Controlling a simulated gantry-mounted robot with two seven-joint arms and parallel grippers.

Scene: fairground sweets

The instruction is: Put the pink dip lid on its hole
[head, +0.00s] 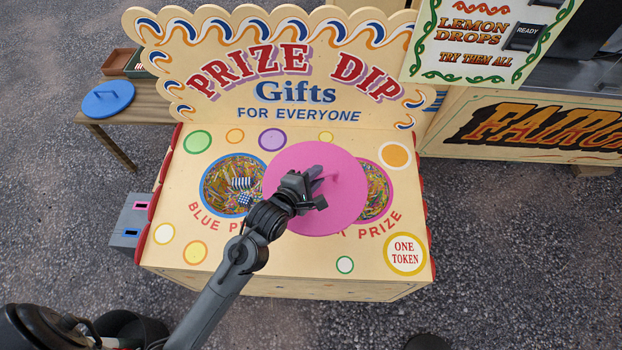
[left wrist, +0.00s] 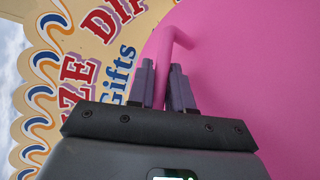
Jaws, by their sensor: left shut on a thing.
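The pink dip lid (head: 330,215) is a round disc with a bent pink handle, held above the Prize Dip counter. My left gripper (head: 318,180) is shut on its handle; the left wrist view shows the handle (left wrist: 166,60) between the two fingers (left wrist: 162,85). The lid overlaps the pink-rimmed hole (head: 376,188) on the right and hides its left part. The blue-rimmed hole (head: 213,190) on the left is uncovered, with shredded filling and striped parcels in it. Whether the lid touches the counter cannot be told. My right gripper is not in view.
A blue lid (head: 107,99) lies on a wooden side table (head: 150,108) at the left. A grey box with two slots (head: 128,222) is on the counter's left side. The Prize Dip sign (head: 290,70) stands behind the holes. The counter front (head: 290,268) is clear.

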